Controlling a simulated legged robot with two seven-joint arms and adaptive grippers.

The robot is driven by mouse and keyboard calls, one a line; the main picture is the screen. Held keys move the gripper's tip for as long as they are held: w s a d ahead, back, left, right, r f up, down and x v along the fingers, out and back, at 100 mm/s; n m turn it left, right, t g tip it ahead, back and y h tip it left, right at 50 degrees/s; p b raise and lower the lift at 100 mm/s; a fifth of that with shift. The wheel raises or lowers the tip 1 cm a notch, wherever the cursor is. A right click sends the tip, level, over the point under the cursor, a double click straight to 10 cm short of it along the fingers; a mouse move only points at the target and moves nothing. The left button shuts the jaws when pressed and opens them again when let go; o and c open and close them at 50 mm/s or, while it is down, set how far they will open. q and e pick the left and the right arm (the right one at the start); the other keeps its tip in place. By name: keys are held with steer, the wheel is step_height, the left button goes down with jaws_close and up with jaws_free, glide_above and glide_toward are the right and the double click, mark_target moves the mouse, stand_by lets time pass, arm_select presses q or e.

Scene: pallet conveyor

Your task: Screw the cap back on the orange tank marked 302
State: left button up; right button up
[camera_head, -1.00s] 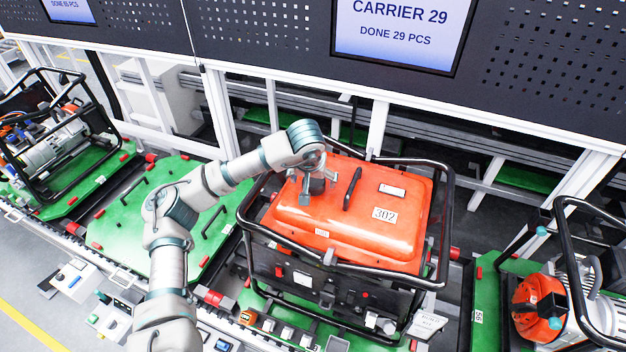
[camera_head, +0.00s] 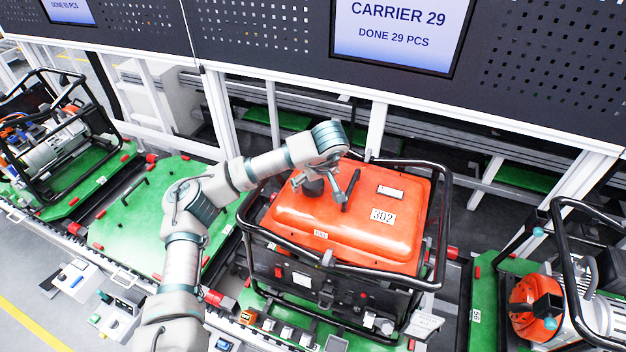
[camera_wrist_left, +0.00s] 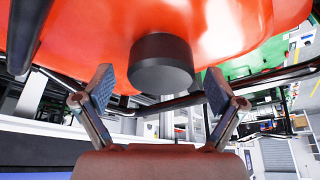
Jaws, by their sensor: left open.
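The orange tank (camera_head: 345,225) marked 302 sits in a black tube frame on the carrier. A short dark round cap (camera_head: 313,187) stands on the left part of its top. In the left wrist view the cap (camera_wrist_left: 161,62) rests against the orange tank (camera_wrist_left: 225,25); how tightly it sits cannot be told. My left gripper (camera_head: 322,188) is over the tank beside the cap. Its fingers (camera_wrist_left: 160,90) are spread wide in the left wrist view, with the cap showing between and beyond them, apart from both. My right gripper is not in view.
The black frame tube (camera_head: 447,215) surrounds the tank. A black handle (camera_head: 351,188) rises from the tank top near the gripper. An empty green pallet (camera_head: 150,215) lies to the left. Other framed units stand at far left and right. A dark panel with a screen (camera_head: 400,30) hangs behind.

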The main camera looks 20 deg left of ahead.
arm_select(q)
steer(key=c, duration=1.6)
steer(key=m+t+h, duration=0.1)
steer(key=m, duration=0.3)
steer(key=shift+s+m, duration=0.1)
steer(key=shift+m, duration=0.2)
